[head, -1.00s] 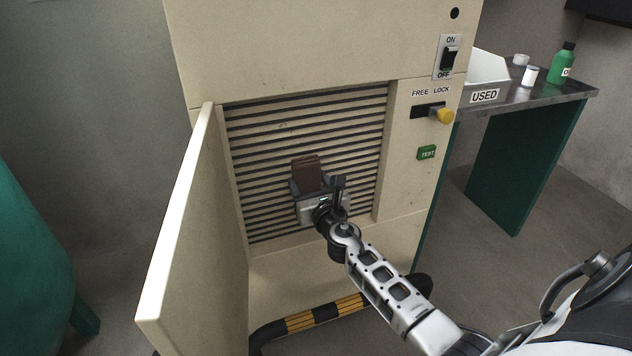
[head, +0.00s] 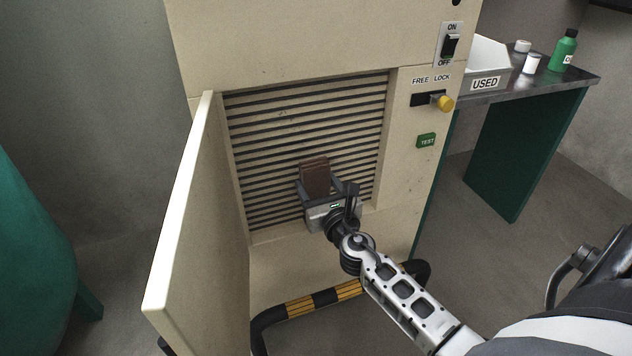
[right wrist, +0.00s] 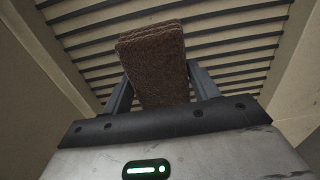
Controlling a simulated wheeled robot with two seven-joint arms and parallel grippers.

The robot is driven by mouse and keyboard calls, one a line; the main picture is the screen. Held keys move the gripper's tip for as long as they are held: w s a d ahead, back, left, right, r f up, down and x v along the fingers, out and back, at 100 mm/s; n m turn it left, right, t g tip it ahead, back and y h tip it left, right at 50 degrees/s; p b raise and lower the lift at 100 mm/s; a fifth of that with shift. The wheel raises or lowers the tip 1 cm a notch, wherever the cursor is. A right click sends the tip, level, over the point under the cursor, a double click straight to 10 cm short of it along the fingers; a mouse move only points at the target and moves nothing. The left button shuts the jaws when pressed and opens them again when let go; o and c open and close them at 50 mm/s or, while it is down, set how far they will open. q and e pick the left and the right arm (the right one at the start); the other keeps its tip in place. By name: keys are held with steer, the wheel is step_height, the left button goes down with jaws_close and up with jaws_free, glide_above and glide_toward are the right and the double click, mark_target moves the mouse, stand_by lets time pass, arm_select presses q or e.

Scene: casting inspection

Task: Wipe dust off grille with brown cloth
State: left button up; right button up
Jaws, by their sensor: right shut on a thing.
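The grille (head: 270,120) is a panel of horizontal slats in the beige cabinet, behind an open door. A few small dark specks (head: 284,113) show on its upper left part. My right gripper (head: 316,184) is shut on the brown cloth (head: 314,172), a folded pad, in front of the lower middle of the grille. In the right wrist view the cloth (right wrist: 156,62) stands up between the fingers, with the slats (right wrist: 225,40) behind it. I cannot tell whether it touches the slats. My left gripper is not in view.
The open cabinet door (head: 185,220) stands out on the left of the grille. A yellow lock knob (head: 445,103), a switch (head: 451,46) and a green TEST button (head: 426,140) are on the right. A striped bar (head: 312,299) runs low in front. A USED bin (head: 487,60) sits on the side table.

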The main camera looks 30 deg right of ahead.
steer(key=shift+v, duration=1.5)
